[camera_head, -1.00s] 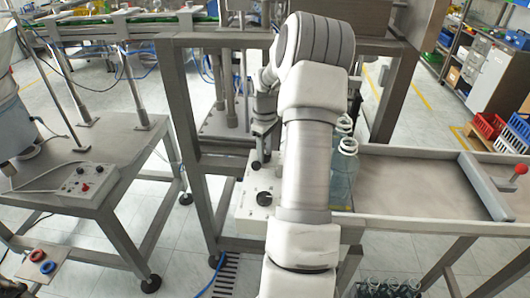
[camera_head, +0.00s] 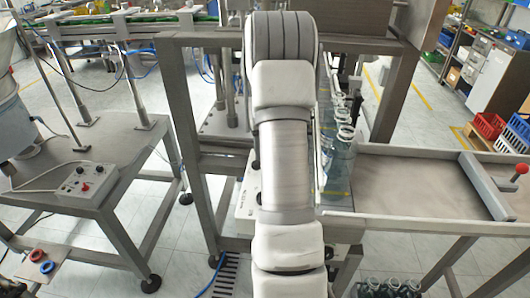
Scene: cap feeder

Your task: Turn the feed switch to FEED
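A small grey control box (camera_head: 82,183) with a red knob and small dark knobs lies on the left table, beside the big hopper. A second white panel (camera_head: 240,203) stands in the middle, mostly hidden behind my arm; only its left edge and some unreadable lettering show. I cannot tell which of the two bears the feed switch, and no switch position can be read. My arm rises through the middle of the view, and my gripper is hidden behind it.
A metal frame post (camera_head: 187,140) stands left of my arm. Clear bottles (camera_head: 340,165) stand close to its right, at a bare tray (camera_head: 410,185). The left table (camera_head: 115,200) has a bare front part. A red and a blue ring lie on a small board (camera_head: 42,267).

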